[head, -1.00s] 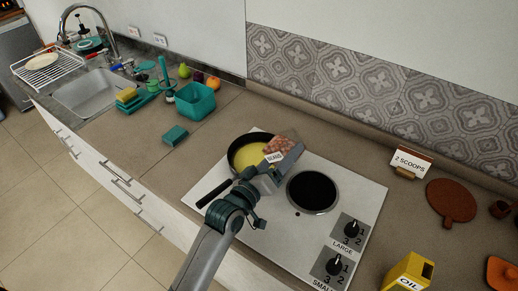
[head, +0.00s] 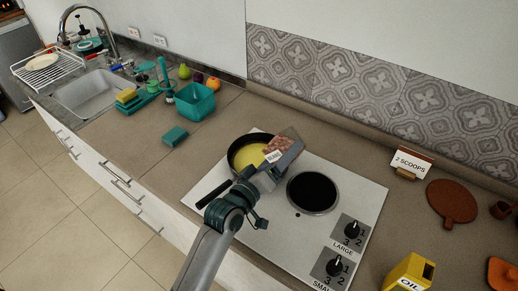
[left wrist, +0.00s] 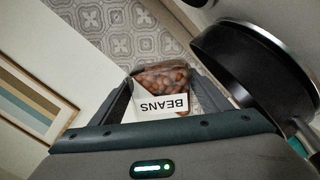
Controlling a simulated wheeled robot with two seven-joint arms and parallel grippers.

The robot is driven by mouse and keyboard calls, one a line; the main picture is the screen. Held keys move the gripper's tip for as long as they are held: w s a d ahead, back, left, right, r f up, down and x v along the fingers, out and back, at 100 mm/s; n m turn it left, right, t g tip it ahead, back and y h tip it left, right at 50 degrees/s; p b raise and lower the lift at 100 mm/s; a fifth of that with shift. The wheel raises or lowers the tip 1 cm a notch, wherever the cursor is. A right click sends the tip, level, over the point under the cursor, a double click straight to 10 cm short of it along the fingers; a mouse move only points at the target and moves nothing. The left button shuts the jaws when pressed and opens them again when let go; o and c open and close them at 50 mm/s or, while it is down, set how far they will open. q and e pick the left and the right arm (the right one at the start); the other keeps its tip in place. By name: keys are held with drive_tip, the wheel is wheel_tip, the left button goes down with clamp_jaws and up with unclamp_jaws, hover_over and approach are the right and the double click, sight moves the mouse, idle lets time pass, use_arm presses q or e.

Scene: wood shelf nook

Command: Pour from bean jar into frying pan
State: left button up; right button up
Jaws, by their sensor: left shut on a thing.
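The bean jar (head: 284,143) is a clear container with reddish-brown beans and a white label. My left gripper (head: 272,165) is shut on it and holds it at the right side of the frying pan, seemingly tilted. The left wrist view shows the jar (left wrist: 164,82) between the two fingers, beans inside, its BEANS label upside down. The black frying pan (head: 233,150) sits on the left burner with a yellow layer inside; its handle points to the lower left. The pan's dark side also shows in the left wrist view (left wrist: 245,65). No falling beans can be made out. My right gripper is out of view.
The white cooktop (head: 300,235) has a bare right burner (head: 312,193) and two knobs. A "2 SCOOPS" sign (head: 411,163), a brown round board (head: 453,203) and a yellow oil container (head: 408,272) stand right. A teal bin (head: 195,103) and sponge (head: 175,136) lie left.

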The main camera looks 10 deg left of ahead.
sight(269, 153)
use_arm(q)
drive_tip(key=shift+a+r+n+b, duration=0.15)
drive_tip(key=shift+r+n+b, duration=0.2)
drive_tip(key=shift+r+n, duration=0.55)
idle(1.1)
drive_tip(key=shift+w+a+f+n+b, duration=0.15)
drive_tip(key=shift+f+n+b, duration=0.4)
drive_tip(key=shift+n+b, duration=0.45)
idle(0.4)
drive_tip(key=shift+a+r+p, duration=0.1)
drive_tip(key=shift+a+p, duration=0.1)
drive_tip(key=shift+p, duration=0.2)
drive_tip(key=shift+w+a+r+n+p, duration=0.15)
drive_tip(key=shift+w+a+n+p, duration=0.05)
drive_tip(key=shift+a+n+p, duration=0.25)
drive_tip(key=shift+w+a+r+n+p, duration=0.15)
drive_tip(key=shift+a+n+p, duration=0.15)
drive_tip(key=shift+n, duration=0.15)
drive_tip(key=shift+w+a+r+n+p, duration=0.15)
drive_tip(key=shift+a+r+n+p, duration=0.2)
drive_tip(key=shift+n+p, duration=0.65)
drive_tip(key=shift+w+a+r+n+p, duration=0.15)
drive_tip(key=shift+a+r+n+p, duration=0.15)
drive_tip(key=shift+n+p, duration=0.7)
idle(1.3)
